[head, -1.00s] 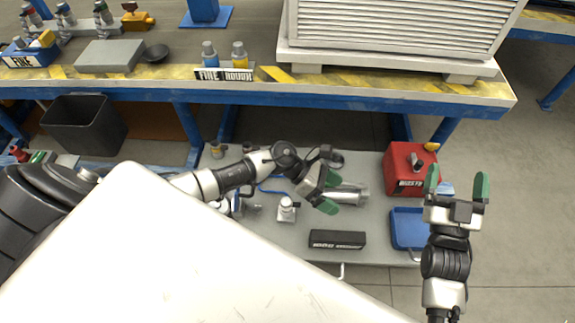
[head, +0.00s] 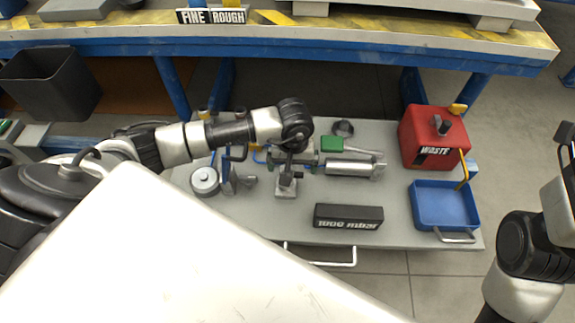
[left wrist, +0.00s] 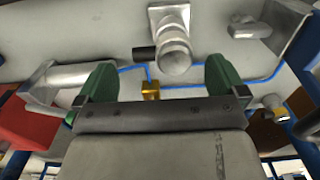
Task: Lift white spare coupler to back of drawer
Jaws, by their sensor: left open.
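A pale coupler-like piece (head: 287,185), a short cylinder on a square plate, stands on the pulled-out grey drawer (head: 275,222). I take it for the white spare coupler. In the left wrist view it (left wrist: 174,50) shows beyond and between the fingers, with a dark stub beside it. My left gripper (head: 303,150) hangs just behind and above it in the head view, partly hiding it. In the left wrist view the green fingers (left wrist: 160,82) are wide apart with nothing held. My right gripper (head: 567,142) is cut off by the right edge, so its jaws are unclear.
The drawer also holds a black "1000 mbar" block (head: 348,217), a silver cylinder (head: 352,168), a red waste box (head: 432,138), a blue tray (head: 445,205) and a round grey part (head: 205,181). The blue-framed bench (head: 330,41) overhangs the drawer's back.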

